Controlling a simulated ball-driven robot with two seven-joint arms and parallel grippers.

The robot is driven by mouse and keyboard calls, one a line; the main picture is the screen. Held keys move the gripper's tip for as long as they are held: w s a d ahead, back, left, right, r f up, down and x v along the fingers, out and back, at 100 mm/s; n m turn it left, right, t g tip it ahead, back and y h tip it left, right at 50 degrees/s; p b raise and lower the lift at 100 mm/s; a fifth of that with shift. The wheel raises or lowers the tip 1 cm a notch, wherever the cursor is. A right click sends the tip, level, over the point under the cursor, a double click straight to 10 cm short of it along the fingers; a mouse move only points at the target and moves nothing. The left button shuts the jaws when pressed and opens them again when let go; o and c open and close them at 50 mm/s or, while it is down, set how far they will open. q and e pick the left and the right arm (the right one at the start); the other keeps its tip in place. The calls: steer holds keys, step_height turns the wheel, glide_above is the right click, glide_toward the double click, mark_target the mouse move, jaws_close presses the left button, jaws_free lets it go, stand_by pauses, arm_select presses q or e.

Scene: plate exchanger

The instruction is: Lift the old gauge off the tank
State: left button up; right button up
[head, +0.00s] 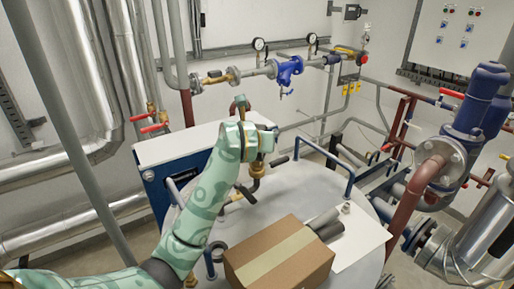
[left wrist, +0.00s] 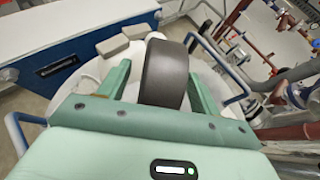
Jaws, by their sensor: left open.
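My left gripper (head: 266,141) is over the tank (head: 310,187), at the top of a brass fitting (head: 257,172) on a pipe. In the left wrist view, a dark round body that looks like the old gauge (left wrist: 164,73) is seen edge-on. It stands between the two green fingers of my left gripper (left wrist: 160,82), which are apart on either side of it. I cannot tell whether either finger touches it. In the head view the gauge is mostly hidden behind my gripper. My right gripper is not in view.
A cardboard box (head: 280,256) and grey cylinders (head: 325,222) lie on the near part of the tank top. A blue handle (head: 338,163) rises on the right. A blue-sided plate unit (head: 160,190) stands left. Two wall gauges (head: 258,44) sit on back pipework.

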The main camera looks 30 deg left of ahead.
arm_select(q)
steer(key=shift+x, duration=0.9)
steer(key=shift+s, duration=0.1)
steer(key=c, duration=0.4)
jaws_close()
